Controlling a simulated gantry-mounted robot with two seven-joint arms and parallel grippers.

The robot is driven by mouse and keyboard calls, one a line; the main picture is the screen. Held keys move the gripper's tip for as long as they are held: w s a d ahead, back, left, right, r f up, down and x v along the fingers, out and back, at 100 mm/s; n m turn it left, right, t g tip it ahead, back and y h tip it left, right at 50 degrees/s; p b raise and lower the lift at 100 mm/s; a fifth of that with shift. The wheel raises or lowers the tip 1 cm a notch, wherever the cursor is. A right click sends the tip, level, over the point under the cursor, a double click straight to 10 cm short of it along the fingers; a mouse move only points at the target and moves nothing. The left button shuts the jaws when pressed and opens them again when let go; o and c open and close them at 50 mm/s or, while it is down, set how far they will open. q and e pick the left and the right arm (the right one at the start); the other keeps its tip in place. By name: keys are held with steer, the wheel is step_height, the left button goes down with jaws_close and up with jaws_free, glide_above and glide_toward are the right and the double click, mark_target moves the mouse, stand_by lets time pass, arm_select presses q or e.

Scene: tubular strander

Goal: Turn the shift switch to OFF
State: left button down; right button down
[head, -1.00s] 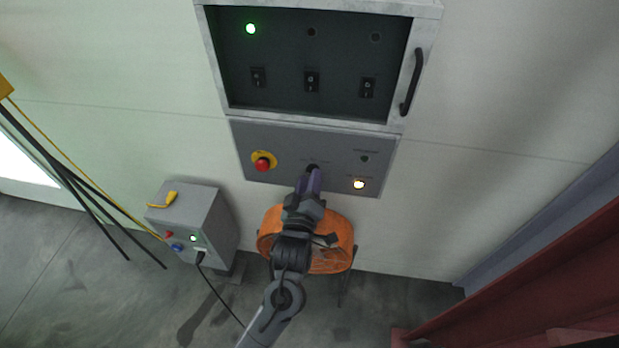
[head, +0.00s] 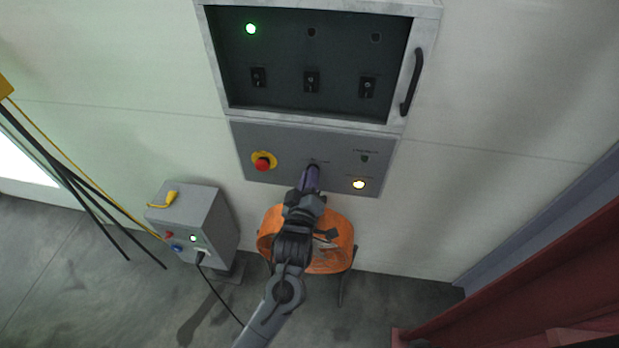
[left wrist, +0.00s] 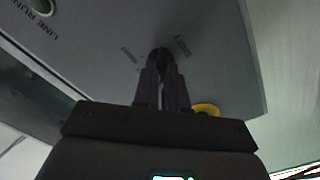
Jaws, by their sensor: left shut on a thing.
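The shift switch (left wrist: 160,60) is a dark knob on the grey lower panel (head: 285,139). In the left wrist view it sits between the fingertips of my left gripper (left wrist: 161,80), with small labels on both sides of it. The gripper is shut on the knob. In the head view my left gripper (head: 311,177) reaches up to the panel from below, and its fingers hide most of the knob. The knob's exact pointing direction is hard to tell. My right gripper is in neither view.
A red emergency button (head: 263,164) on a yellow base is left of the switch. An orange fan (head: 340,236) and a grey box (head: 189,222) stand below.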

arm_select(q)
steer(key=m+p, duration=0.3)
steer(key=m, duration=0.1)
steer(key=m+p, duration=0.4)
steer(key=shift+d+r+m, duration=0.1)
steer(key=shift+d+m, duration=0.1)
steer(key=shift+m, duration=0.1)
stand_by(0.4)
steer(key=c, duration=1.2)
jaws_free()
steer(key=shift+s, duration=0.1)
